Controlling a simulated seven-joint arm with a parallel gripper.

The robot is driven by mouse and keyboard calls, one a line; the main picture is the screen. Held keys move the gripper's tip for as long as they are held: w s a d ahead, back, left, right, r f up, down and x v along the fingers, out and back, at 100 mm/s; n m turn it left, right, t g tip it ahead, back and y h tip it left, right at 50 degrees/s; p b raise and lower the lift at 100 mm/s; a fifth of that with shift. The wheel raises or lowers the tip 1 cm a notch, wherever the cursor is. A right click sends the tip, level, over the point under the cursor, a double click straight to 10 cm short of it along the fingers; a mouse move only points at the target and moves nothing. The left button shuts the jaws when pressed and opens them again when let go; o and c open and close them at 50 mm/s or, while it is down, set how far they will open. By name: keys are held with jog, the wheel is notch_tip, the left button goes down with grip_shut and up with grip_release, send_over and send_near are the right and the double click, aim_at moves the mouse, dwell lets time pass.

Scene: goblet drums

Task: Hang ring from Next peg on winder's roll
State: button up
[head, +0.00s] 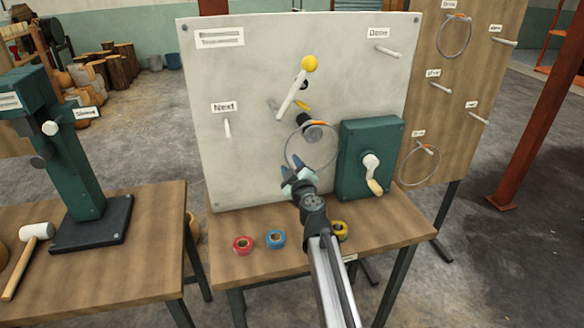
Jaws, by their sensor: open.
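A thin wire ring (288,148) with an orange mark hangs around the dark roll (311,132) on the upright pale board. The peg (228,129) under the "Next" label (224,107) is bare. The green winder box (357,140), with a crank handle (373,174), is right of the roll. My gripper (291,167) is open and empty, with blue fingertips, in front of the ring's lower left part. Whether a fingertip touches the ring I cannot tell. My gripper and arm hide part of the board's lower middle.
A lever (293,95) with a yellow ball slants above the roll. The "Done" peg (388,52) is bare. Red (243,245), blue (275,239) and yellow (342,231) tape rolls lie on the table (290,262). Other rings (453,38) hang on the brown board at right.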

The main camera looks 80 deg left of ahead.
jog(key=d, duration=1.4)
jog(key=shift+a, duration=0.1)
